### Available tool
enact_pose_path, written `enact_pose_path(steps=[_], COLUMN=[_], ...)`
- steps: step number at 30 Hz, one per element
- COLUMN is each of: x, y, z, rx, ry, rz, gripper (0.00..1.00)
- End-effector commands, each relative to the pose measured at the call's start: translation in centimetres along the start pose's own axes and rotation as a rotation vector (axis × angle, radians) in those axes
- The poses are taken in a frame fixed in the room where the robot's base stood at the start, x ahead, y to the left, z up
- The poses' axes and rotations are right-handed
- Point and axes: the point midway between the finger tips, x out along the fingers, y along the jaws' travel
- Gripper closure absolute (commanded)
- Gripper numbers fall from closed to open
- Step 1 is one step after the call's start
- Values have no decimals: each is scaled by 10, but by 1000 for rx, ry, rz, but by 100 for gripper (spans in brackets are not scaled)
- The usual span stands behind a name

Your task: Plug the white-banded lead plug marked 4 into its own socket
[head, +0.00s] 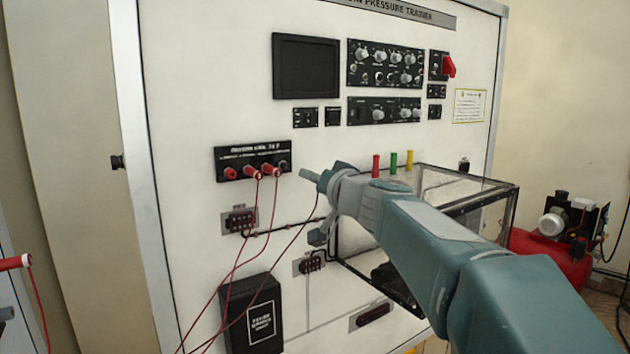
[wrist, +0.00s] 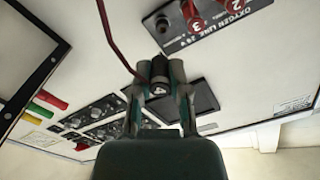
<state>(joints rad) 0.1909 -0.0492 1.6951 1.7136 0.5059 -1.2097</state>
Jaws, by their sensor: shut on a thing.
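My gripper (head: 309,175) is in front of the white trainer panel, just right of the black oxygen line socket strip (head: 249,174). In the wrist view my gripper (wrist: 162,86) is shut on a dark plug marked 4 (wrist: 156,91), with its red lead (wrist: 113,45) running up out of view. The plug is hard to make out in the head view. The strip's right-end socket (head: 284,166) is empty; it also shows as a dark round socket (wrist: 163,22) in the wrist view, apart from the held plug. The plug's white band is not clear.
Red plugs marked 3 (wrist: 191,15) and 2 (wrist: 233,7) sit in the strip beside the empty socket. Their red leads (head: 268,215) hang down the panel. A clear-walled box (head: 465,200) stands right, behind my arm. A black box (head: 252,312) is below.

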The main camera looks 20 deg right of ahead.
Motion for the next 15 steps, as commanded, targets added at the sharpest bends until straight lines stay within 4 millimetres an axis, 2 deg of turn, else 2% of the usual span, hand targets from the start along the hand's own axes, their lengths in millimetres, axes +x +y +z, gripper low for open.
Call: enact_pose_path(steps=[9, 15], x=[28, 39], y=[-1, -1], z=[1, 1], rx=[0, 0], ry=[-1, -1], rz=[-1, -1], gripper=[100, 100])
